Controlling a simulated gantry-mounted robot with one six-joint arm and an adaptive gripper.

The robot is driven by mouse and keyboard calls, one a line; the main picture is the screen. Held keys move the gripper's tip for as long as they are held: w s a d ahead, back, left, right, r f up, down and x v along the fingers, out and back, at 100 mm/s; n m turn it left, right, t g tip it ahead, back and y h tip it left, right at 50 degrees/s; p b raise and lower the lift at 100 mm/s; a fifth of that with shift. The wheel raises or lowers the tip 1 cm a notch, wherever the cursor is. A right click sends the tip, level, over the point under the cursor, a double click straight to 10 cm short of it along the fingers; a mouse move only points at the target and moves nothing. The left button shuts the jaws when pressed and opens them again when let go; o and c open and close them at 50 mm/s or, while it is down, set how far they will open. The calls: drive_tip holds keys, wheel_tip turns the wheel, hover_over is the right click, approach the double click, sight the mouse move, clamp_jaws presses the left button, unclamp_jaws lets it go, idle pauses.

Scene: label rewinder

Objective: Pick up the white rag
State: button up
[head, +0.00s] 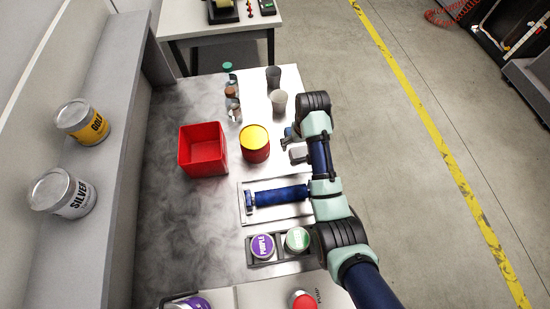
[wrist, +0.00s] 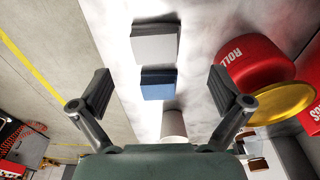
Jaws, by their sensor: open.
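The white rag (wrist: 155,44) is a flat folded light-grey square lying on the tabletop, at the upper middle of the wrist view. In the head view the white rag (head: 298,153) shows just left of my arm, partly covered by it. A folded blue rag (wrist: 158,84) lies beside it. My gripper (wrist: 163,88) is open and empty above the table, its two fingers spread wide. In the wrist view the blue rag sits between the fingertips and the white rag lies farther up, beyond them. In the head view my gripper is mostly hidden by my arm.
A red can with a yellow top (head: 255,142) and a red bin (head: 203,149) stand left of the rags. Grey cups (head: 279,104) and small bottles stand behind. A blue roller (head: 281,195) lies in a tray in front, with purple (head: 262,247) and green tins nearer.

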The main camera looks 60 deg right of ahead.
sight(299, 152)
drive_tip(key=shift+s+d+f, duration=0.1)
drive_tip(key=shift+f, duration=0.35)
drive_tip(key=shift+s+d+f, duration=0.1)
drive_tip(key=shift+f, duration=0.35)
drive_tip(key=f, duration=0.2)
drive_tip(key=f+b, duration=0.1)
drive_tip(key=f, duration=0.2)
drive_tip(key=shift+w+d+f+b, duration=0.35)
drive_tip(key=shift+w+d+f, duration=0.05)
drive_tip(key=shift+c, duration=0.3)
drive_tip(key=c, duration=1.1)
